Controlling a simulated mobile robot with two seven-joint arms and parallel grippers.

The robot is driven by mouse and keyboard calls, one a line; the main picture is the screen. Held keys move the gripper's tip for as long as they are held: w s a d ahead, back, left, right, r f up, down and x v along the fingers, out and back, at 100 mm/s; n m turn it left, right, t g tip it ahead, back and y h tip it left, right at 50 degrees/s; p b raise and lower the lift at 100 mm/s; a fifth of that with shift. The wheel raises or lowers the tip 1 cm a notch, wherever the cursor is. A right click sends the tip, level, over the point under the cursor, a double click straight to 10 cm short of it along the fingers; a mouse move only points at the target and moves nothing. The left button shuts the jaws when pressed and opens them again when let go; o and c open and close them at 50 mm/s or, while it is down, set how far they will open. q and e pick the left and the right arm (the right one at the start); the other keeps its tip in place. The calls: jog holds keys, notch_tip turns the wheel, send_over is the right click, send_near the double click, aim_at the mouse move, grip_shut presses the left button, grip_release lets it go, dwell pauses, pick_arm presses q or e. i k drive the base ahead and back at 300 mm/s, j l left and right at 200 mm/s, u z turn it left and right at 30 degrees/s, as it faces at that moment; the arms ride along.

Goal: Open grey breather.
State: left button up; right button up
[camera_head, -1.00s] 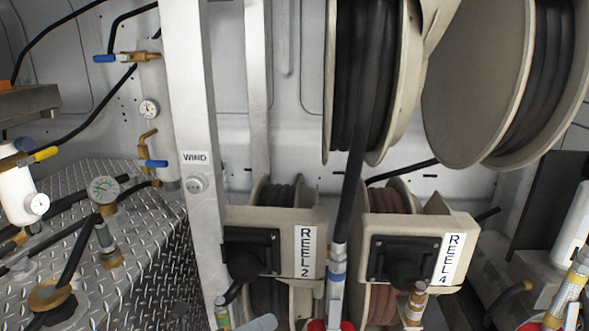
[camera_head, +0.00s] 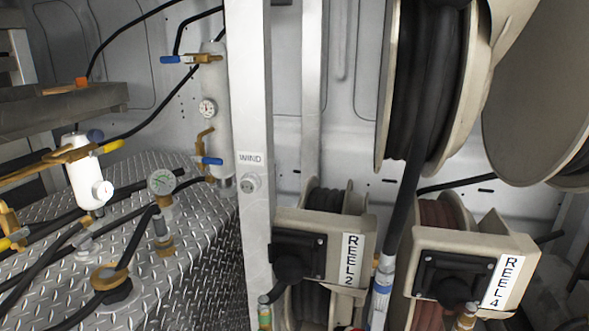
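I cannot tell for certain which part is the grey breather. A white cylinder (camera_head: 88,182) with a small gauge stands at the left above the diamond-plate tank top (camera_head: 205,222). A small grey fitting (camera_head: 86,243) sits on the tank top below it. A round brass-coloured fitting (camera_head: 110,276) with a black hose is at the lower left. A taller pale cylinder (camera_head: 217,125) with a gauge and blue-handled valves stands against the back wall. Neither of my grippers is in view.
A white upright post (camera_head: 252,110) with a WIND label stands right of the tank. Hose reels, including REEL 2 (camera_head: 325,240) and REEL 4 (camera_head: 470,265), fill the right side.

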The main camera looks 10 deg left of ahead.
aim_at(83, 242)
jog(key=k+l+u, duration=0.1)
jog(key=u, duration=1.45)
jog(key=i, duration=0.15)
jog(key=k+l+u, duration=0.15)
jog(key=u, duration=0.2)
jog(key=k+l+u, duration=0.15)
jog(key=l+u, duration=0.5)
jog(key=u, duration=0.25)
